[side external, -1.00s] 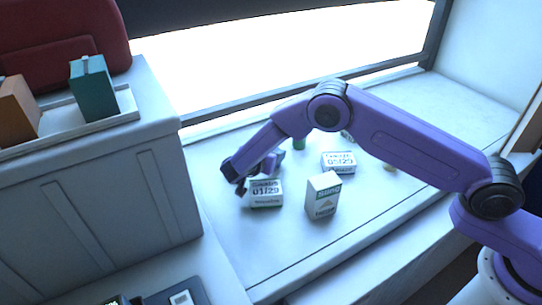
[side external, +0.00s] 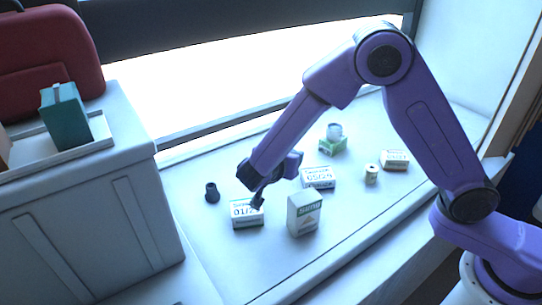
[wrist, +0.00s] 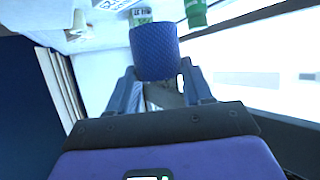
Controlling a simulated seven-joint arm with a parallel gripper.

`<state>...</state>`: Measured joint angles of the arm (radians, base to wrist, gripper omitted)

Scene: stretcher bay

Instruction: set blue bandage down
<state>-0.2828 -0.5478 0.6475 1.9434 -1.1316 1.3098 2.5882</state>
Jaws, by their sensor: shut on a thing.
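The blue bandage (wrist: 153,52) is a textured blue roll between my fingers in the wrist view. My gripper (wrist: 160,88) is shut on it. In the side view my gripper (side external: 258,200) points down close to the right end of the white box marked 01/29 (side external: 247,220). There I cannot pick out the bandage from the purple-blue hand, nor tell whether it touches anything.
A tall white carton (side external: 304,215) stands right of my gripper, with a 05/29 box (side external: 318,177) behind it. A dark bottle (side external: 211,192) stands to the left. A green-white box (side external: 333,146), a cream roll (side external: 371,174) and another box (side external: 395,160) lie farther right.

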